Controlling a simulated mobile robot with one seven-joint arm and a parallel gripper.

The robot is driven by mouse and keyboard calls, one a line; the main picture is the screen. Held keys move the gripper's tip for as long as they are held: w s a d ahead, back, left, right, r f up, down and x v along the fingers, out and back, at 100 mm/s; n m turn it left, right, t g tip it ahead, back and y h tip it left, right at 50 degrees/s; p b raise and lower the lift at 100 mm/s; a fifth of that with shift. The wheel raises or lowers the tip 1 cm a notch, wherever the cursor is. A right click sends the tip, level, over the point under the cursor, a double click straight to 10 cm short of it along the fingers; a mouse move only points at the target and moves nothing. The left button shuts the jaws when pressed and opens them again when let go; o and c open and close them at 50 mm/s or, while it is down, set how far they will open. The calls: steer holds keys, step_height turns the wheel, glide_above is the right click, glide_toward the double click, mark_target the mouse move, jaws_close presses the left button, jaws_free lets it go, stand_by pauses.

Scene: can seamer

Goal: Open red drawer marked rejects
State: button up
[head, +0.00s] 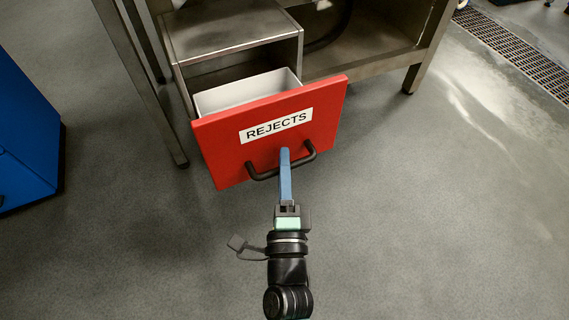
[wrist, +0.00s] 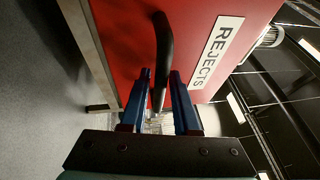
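The red drawer (head: 228,150) marked REJECTS stands partly pulled out of its metal housing, and its pale inner box shows behind the front. Its black bar handle (head: 262,174) runs across the lower front. My gripper (head: 285,152) reaches the middle of this handle from the front. The exact finger contact is partly hidden.
A metal bench (head: 235,28) with legs and a lower shelf surrounds the drawer. A blue cabinet (head: 25,130) stands at the left. The grey floor (head: 430,220) in front and to the right is clear. A floor grate (head: 520,55) lies at the upper right.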

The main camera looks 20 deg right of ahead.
steer(key=p+v, duration=0.4)
steer(key=v, duration=0.9)
stand_by(0.4)
